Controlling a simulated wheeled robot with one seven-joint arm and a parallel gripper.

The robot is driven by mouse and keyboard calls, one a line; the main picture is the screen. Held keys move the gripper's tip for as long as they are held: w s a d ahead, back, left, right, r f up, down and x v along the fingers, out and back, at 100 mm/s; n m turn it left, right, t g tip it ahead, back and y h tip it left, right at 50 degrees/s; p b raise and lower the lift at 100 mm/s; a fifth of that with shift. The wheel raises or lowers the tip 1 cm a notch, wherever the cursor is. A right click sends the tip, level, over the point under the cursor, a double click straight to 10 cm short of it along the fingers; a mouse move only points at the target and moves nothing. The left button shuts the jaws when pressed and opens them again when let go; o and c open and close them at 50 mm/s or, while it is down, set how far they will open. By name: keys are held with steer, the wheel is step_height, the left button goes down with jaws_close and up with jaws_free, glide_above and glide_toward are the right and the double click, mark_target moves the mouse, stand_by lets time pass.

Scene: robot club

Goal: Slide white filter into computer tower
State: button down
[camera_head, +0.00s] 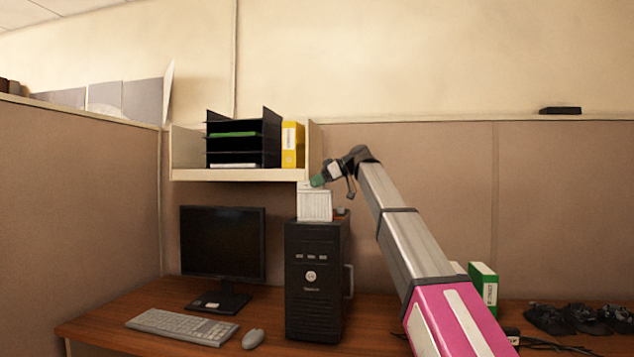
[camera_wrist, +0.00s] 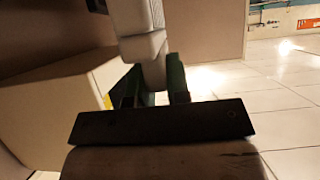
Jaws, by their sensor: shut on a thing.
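The white filter (camera_head: 314,206) is a ribbed, upright white panel over the top of the black computer tower (camera_head: 315,280). Its lower edge meets the tower's top in the head view; I cannot tell whether it touches, hovers or is partly inside. My gripper (camera_head: 317,182), with green fingers, is at the filter's upper edge, shut on it. In the wrist view the green fingers of my gripper (camera_wrist: 151,83) stand either side of a white piece (camera_wrist: 146,45), which runs up out of the picture. The tower's top opening is hidden.
A shelf (camera_head: 235,175) with a black tray stack (camera_head: 243,140) and a yellow binder (camera_head: 292,145) is close behind left of my gripper. A monitor (camera_head: 222,245), keyboard (camera_head: 182,325) and mouse (camera_head: 253,339) are left of the tower. A green binder (camera_head: 484,284) stands right.

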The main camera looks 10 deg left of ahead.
mark_target(317, 218)
steer(key=shift+f, duration=4.6)
stand_by(2.6)
steer(key=c, duration=0.6)
jaws_free()
